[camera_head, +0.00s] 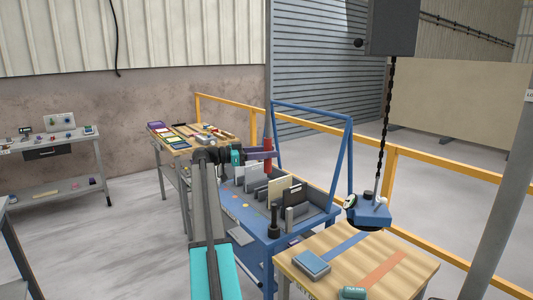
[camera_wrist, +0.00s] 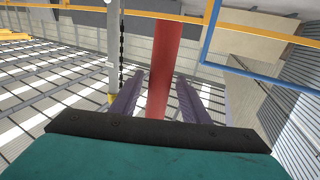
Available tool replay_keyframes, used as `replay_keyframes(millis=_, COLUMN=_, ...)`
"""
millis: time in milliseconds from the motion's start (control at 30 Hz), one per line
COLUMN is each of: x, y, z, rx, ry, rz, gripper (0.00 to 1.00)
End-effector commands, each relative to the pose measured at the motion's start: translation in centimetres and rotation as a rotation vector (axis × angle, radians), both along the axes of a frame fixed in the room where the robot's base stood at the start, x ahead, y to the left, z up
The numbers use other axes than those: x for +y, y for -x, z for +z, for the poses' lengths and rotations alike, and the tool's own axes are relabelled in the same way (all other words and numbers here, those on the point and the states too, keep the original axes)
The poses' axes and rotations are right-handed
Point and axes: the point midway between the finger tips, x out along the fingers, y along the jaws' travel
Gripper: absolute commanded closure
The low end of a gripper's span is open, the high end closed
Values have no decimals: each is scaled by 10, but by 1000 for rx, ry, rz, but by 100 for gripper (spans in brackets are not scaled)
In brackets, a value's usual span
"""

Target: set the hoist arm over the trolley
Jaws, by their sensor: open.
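A red upright bar (camera_head: 268,153) with a grey tapered top stands in front of my gripper (camera_head: 264,155). In the wrist view the red bar (camera_wrist: 164,70) lies between my two open purple fingers (camera_wrist: 160,82); I cannot tell whether they touch it. The blue trolley (camera_head: 318,226) with a tall tube handle is below and behind my gripper. At the right a grey hoist box (camera_head: 393,25) carries a dark chain (camera_head: 386,120) with a blue block (camera_head: 370,212) hanging above the wooden bench. The link between the red bar and the hoist is not visible.
Upright plates and a dark cylinder occupy the trolley. A yellow railing (camera_head: 430,165) runs behind. A cluttered table (camera_head: 178,145) stands left of the trolley.

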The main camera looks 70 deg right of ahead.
Motion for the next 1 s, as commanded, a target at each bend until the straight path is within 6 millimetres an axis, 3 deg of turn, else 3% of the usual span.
replay_keyframes(millis=100, x=0, y=0, z=0, rx=0, ry=0, rz=0, gripper=60)
replay_keyframes(millis=333, x=0, y=-1, z=0, rx=0, ry=0, rz=0, gripper=99)
replay_keyframes(millis=367, x=0, y=-1, z=0, rx=0, ry=0, rz=1, gripper=100)
replay_keyframes(millis=433, x=0, y=-1, z=0, rx=0, ry=0, rz=1, gripper=100)
replay_keyframes(millis=467, x=16, y=0, z=-1, rx=0, ry=0, rz=5, gripper=100)
replay_keyframes(millis=500, x=8, y=-2, z=0, rx=0, ry=0, rz=3, gripper=100)
replay_keyframes(millis=667, x=4, y=-3, z=0, rx=0, ry=0, rz=6, gripper=100)
replay_keyframes(millis=1000, x=22, y=-5, z=-1, rx=1, ry=-1, rz=29, gripper=100)
